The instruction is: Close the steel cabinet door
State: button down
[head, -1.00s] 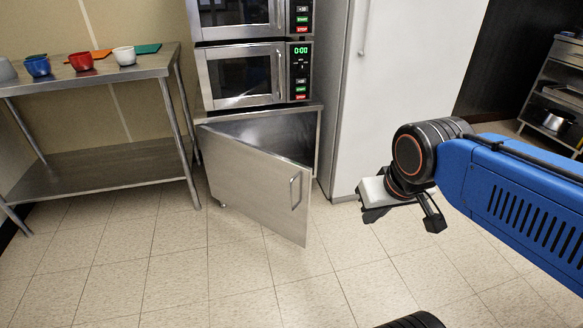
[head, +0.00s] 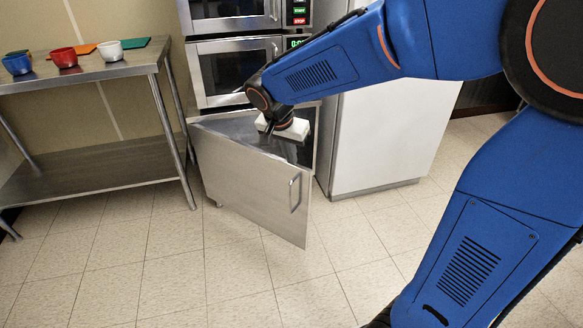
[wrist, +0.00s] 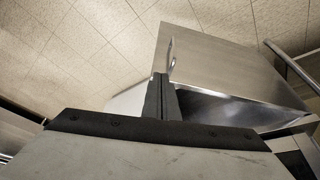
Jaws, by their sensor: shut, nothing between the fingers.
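The steel cabinet door (head: 250,185) stands ajar below the microwaves, hinged at its left side, with its free right edge swung out over the floor. Its bar handle (head: 295,193) is on the outer face near that edge. The cabinet (head: 307,150) is open behind it. My gripper (head: 268,132) is at the top of the opening, seemingly behind the door's upper edge; whether it touches is unclear. In the wrist view the shut, empty fingers (wrist: 161,98) point toward the door (wrist: 225,60), and the handle (wrist: 171,52) shows just beyond them.
A steel table (head: 100,75) with red, blue and white bowls stands at the left. Microwaves (head: 225,70) sit above the cabinet. A white fridge-like unit (head: 385,140) stands close on the right. The tiled floor (head: 220,280) before the door is clear.

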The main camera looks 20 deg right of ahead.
jog(key=w+a+f+m, duration=0.1)
jog(key=w+a+f, duration=0.1)
jog(key=w+a, duration=0.1)
send_near(296, 172)
jog(key=shift+h, duration=0.3)
notch_tip(296, 172, down, 6)
jog(key=shift+w+a+r, duration=0.15)
jog(key=shift+r, duration=0.1)
jog(key=shift+w+d, duration=0.3)
jog(key=shift+w, duration=0.05)
jog(key=shift+w+d, duration=0.25)
jog(key=shift+d, duration=0.15)
jog(key=w+d+n+y, duration=0.1)
jog(key=w+d+n, duration=0.2)
jog(key=w, duration=0.9)
jog(key=w+d+n+t+y, duration=0.1)
jog(key=w+d+n, duration=0.1)
jog(key=w+d, duration=0.8)
jog(key=w+d+n+y, duration=0.1)
jog(key=w+d+n, duration=0.2)
jog(key=w+d, duration=0.4)
jog(key=w, duration=0.6)
jog(key=shift+w+n+t, duration=0.3)
